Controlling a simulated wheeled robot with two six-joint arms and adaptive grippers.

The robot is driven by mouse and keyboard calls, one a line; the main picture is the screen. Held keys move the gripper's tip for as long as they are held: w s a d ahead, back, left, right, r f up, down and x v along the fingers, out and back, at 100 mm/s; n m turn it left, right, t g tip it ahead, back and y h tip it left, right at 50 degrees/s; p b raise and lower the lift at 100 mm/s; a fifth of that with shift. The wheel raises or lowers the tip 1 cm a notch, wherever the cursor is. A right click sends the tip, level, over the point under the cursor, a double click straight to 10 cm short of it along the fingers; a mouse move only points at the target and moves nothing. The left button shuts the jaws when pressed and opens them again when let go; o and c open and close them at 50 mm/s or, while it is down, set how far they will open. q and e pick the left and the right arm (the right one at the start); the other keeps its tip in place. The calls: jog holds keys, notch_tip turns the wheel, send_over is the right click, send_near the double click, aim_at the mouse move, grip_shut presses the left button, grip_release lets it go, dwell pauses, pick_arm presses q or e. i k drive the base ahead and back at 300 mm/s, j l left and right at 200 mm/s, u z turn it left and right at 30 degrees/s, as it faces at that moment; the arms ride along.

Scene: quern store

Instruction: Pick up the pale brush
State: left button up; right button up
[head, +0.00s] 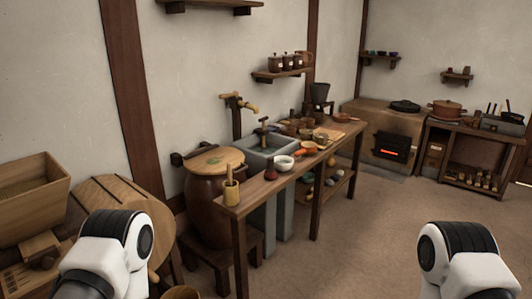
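I cannot make out a pale brush for certain. A pale wooden cup (231,191) stands at the near left end of the long wooden table (250,198), and a thin pale upright piece (229,173) sticks up from it; I cannot tell whether this is a brush. A small dark red object (271,174) stands on the table beyond the cup. White and black links of both my arms show at the bottom left and bottom right, well short of the table. Neither gripper shows.
A white bowl (284,163) and a grey sink (268,150) are along the table. A lidded brown barrel (208,205) stands left of it, near a wooden drum (128,197) and hopper (28,200). A stove (380,130) is at the back. The floor (370,235) right of the table is clear.

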aim_at(291, 119)
jog(key=i+l+z, duration=0.75)
jog(key=i, duration=0.85)
jog(key=i+l+z, duration=0.15)
jog(key=i+z, duration=0.3)
jog(key=i, duration=0.85)
jog(key=i+l+u, duration=0.1)
jog(key=i+u, duration=0.2)
jog(key=i, duration=0.25)
jog(key=i+l+u, duration=0.3)
jog(key=i, duration=0.25)
jog(key=i+l+u, duration=0.2)
jog(key=i+u, duration=0.15)
jog(key=i, duration=0.15)
jog(key=i+l+u, duration=0.3)
jog(key=i+l, duration=0.2)
